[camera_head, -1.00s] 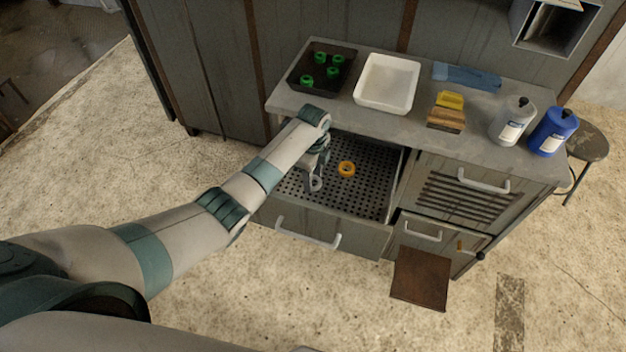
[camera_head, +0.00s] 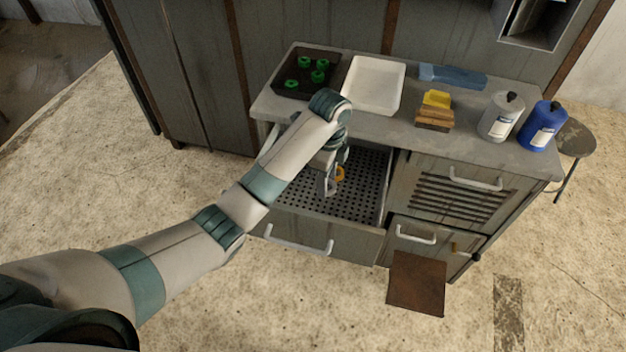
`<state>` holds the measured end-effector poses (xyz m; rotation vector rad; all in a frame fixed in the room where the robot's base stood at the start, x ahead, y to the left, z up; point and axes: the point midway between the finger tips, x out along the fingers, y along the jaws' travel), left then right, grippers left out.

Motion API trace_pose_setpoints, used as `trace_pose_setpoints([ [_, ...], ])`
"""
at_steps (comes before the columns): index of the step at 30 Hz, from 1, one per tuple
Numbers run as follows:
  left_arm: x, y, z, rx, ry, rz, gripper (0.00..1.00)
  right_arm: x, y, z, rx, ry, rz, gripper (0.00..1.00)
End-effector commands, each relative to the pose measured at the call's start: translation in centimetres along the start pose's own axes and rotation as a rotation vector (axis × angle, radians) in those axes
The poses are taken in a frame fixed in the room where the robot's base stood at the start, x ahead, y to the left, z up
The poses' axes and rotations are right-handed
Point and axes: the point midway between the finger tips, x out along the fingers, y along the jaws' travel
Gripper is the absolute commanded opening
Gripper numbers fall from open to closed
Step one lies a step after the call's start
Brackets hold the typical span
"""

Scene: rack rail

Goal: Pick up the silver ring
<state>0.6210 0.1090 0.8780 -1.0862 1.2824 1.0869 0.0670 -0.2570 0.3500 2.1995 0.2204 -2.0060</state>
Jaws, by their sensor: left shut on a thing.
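My left gripper (camera_head: 329,184) reaches down over the open, perforated drawer (camera_head: 362,199). It is shut on the silver ring (camera_head: 323,184), which is small and partly hidden by the fingers. The ring looks to be above the drawer's floor, though the height is hard to judge. An orange ring (camera_head: 341,173) lies just behind and right of the gripper, partly covered by it. My right gripper is out of view.
A brown flap (camera_head: 417,285) juts out below.

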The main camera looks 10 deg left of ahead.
Motion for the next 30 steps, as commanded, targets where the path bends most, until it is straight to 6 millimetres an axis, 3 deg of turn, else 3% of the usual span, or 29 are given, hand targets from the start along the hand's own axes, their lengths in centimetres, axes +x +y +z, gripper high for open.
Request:
trace_pose_setpoints([
  [9,-1.4,0.7,-2.1,0.001,0.000,0.000,0.19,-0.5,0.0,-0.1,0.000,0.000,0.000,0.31],
  [30,-2.0,0.6,-2.1,-0.018,-0.001,-0.001,0.19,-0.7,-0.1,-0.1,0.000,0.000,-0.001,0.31],
])
